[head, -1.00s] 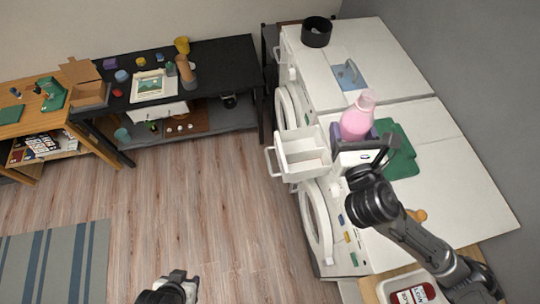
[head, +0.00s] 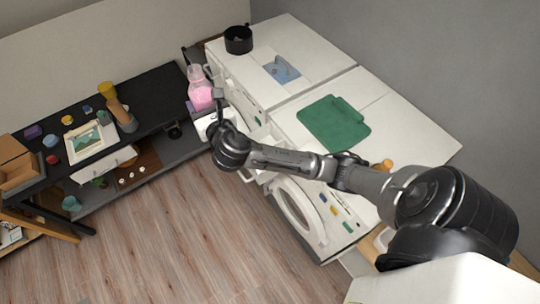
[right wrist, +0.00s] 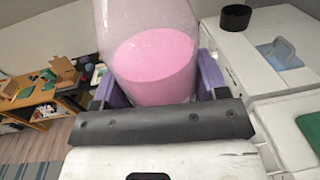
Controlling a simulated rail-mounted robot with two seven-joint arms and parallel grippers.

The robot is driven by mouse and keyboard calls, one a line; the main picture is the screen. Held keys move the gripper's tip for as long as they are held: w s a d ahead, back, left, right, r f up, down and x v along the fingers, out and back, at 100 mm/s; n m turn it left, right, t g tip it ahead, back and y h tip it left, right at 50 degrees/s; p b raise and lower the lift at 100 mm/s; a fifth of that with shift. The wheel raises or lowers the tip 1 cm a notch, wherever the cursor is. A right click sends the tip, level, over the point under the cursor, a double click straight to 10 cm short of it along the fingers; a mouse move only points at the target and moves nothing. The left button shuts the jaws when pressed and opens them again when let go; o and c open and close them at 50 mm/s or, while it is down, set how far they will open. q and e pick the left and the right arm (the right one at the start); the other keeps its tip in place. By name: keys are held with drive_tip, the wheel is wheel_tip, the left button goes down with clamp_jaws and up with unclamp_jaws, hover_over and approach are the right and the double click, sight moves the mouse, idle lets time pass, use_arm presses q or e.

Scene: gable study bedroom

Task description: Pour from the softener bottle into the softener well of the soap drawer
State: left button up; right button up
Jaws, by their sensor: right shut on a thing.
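The softener bottle (head: 200,90) is clear with pink liquid in its lower part. It stands about upright in my right gripper (head: 203,107), left of the white machines in the head view. In the right wrist view the bottle (right wrist: 155,62) sits between the purple-padded fingers, which are shut on it; its top is out of frame. The soap drawer (head: 259,133) is mostly hidden behind my right arm, at the front of the nearer machine. Its softener well cannot be made out. The bottle is apart from the drawer, to its left. My left gripper is not in view.
A green cloth (head: 334,123) lies on the nearer machine (head: 405,120). A black pot (head: 239,40) and a blue item (head: 281,69) are on the farther one. A black desk (head: 152,92) with small objects stands at left. The wood floor (head: 180,230) is clear.

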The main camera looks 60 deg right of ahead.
drive_tip(key=s+d+f+m+g+h, duration=0.25)
drive_tip(key=d+f+g+h, duration=0.2)
drive_tip(key=d, duration=0.35)
drive_tip(key=s+d+f+m+g+h, duration=0.1)
drive_tip(key=d+f+m+g+h, duration=0.3)
drive_tip(key=d, duration=0.5)
drive_tip(key=s+d+f+m+g, duration=0.1)
drive_tip(key=s+d+f+g, duration=0.1)
drive_tip(key=s+d+f, duration=0.1)
drive_tip(key=s+d+f+m+g, duration=0.2)
drive_tip(key=s+d+f+g, duration=0.1)
drive_tip(key=f, duration=0.3)
drive_tip(key=s+d+f+m+g, duration=0.2)
drive_tip(key=s+d+f, duration=0.1)
drive_tip(key=s+f, duration=0.2)
drive_tip(key=shift+f+m+g+h, duration=0.1)
drive_tip(key=shift+m+g+h, duration=0.15)
